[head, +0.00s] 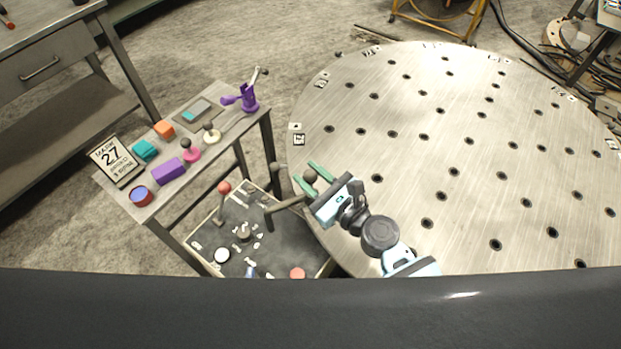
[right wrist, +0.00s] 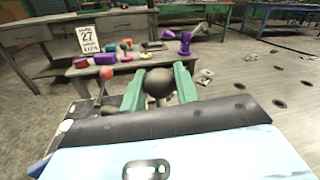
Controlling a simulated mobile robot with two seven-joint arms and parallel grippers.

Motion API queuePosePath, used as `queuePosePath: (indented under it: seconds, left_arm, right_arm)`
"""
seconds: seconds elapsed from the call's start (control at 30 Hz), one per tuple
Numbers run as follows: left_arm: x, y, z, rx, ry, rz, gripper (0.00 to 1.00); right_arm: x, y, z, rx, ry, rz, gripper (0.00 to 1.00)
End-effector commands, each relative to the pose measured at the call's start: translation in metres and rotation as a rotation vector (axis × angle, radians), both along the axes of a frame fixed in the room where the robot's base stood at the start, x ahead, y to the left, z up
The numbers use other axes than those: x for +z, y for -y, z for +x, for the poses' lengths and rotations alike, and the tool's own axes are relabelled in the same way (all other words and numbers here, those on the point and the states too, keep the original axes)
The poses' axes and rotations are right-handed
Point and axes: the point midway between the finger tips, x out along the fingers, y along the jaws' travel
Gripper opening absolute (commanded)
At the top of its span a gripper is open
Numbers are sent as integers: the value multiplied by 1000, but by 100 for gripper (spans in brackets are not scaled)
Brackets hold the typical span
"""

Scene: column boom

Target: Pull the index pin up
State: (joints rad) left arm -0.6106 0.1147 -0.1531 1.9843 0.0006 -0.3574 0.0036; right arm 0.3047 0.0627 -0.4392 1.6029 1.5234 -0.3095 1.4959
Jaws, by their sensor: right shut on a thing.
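The index pin's dark round knob (head: 310,177) is at the left rim of the large round steel table. My right gripper (head: 306,173) is shut on this knob, with one green finger on each side. In the right wrist view, the dark ball (right wrist: 158,82) sits between the two green fingers of the right gripper (right wrist: 160,88). My left gripper is not in view.
The round table (head: 460,130) has many holes and small number plates along its rim. A narrow bench (head: 225,105) at left carries coloured blocks, knobs and a sign (head: 115,160). A low tray (head: 262,222) and a red-knobbed lever (head: 224,188) stand below the table's left edge.

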Motion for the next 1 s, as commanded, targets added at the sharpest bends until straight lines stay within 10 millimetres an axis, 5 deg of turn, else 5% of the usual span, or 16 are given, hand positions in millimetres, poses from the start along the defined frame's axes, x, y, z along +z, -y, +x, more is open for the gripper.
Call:
queuePosePath:
  seconds: [0.17,0.2,0.33,0.67,1.0]
  left_arm:
    - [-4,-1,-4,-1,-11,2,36]
    - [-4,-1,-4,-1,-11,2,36]
    - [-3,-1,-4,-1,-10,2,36]
    - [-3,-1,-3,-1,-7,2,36]
    - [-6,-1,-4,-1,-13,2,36]
  right_arm:
    - [7,0,2,-2,11,9,0]
    - [7,0,3,-2,12,10,33]
    - [6,0,2,-2,11,9,50]
    - [3,2,-1,-2,6,6,50]
    - [2,34,-36,-3,5,6,50]
